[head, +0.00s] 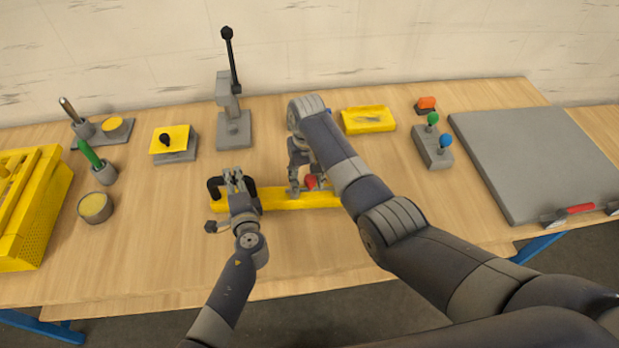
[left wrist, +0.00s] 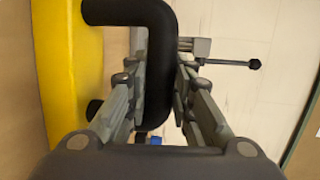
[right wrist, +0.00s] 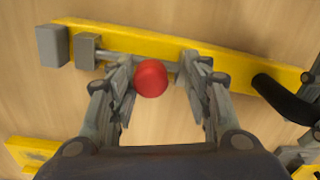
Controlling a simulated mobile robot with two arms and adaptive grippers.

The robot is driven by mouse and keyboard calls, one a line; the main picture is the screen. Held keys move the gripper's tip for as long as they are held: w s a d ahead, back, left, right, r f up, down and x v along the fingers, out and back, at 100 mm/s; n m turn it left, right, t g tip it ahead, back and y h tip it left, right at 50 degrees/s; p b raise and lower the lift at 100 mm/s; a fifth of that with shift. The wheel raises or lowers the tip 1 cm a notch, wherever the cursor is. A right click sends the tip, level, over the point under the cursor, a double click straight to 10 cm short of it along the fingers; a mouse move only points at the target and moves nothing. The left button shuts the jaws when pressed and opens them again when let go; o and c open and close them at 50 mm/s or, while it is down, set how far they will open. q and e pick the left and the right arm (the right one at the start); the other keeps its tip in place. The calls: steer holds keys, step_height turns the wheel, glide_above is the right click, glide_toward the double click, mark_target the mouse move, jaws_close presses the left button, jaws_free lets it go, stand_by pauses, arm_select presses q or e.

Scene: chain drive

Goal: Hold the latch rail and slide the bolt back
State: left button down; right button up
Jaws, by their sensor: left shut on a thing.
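The latch rail (head: 275,201) is a long yellow bar lying on the bench, with a black handle (head: 214,188) at its left end in the head view. My left gripper (head: 236,182) is shut on this handle; the left wrist view shows the black bar (left wrist: 158,75) between its fingers. The bolt (right wrist: 120,56) is a grey rod along the rail with a red knob (right wrist: 151,78). My right gripper (right wrist: 157,65) is open around the knob, which sits close to the left finger, with a gap to the right finger. In the head view my right arm hides the rail's right end.
Behind the rail are a grey lever stand (head: 234,130) and a yellow tray (head: 368,120). A yellow crate (head: 35,215) is at the left, a grey plate (head: 540,155) at the right. The bench front is clear.

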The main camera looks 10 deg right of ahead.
mark_target(308, 177)
steer(key=shift+d, duration=0.15)
steer(key=shift+r, duration=0.5)
arm_select(q)
steer(key=shift+a, duration=0.15)
arm_select(e)
step_height(308, 177, up, 11)
arm_select(q)
steer(key=c, duration=1.3)
jaws_free()
